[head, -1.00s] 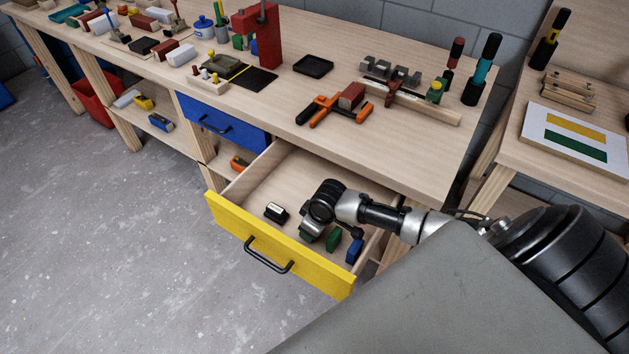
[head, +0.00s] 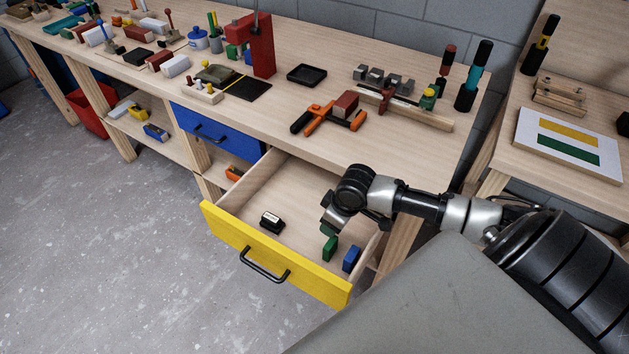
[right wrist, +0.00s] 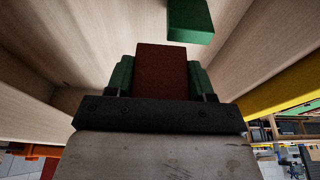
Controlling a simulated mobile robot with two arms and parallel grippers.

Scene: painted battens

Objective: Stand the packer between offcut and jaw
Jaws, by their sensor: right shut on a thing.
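My right gripper (head: 333,218) is over the open drawer, near its right side. In the right wrist view its green-padded fingers (right wrist: 160,78) are shut on a dark red block (right wrist: 161,72), which I take for the packer; the head view hides it. An orange and black clamp (head: 316,122) lies on the bench behind the drawer. A red-brown block (head: 345,105), perhaps the offcut, sits at the clamp's jaw end; whether it touches a jaw I cannot tell. My left gripper is not in view.
The yellow-fronted drawer (head: 262,255) holds a green block (head: 330,247), a blue block (head: 351,259) and a small black and white item (head: 271,222). A batten (head: 420,115) with a red clamp lies right of the orange clamp. A black tray (head: 307,74) stands behind.

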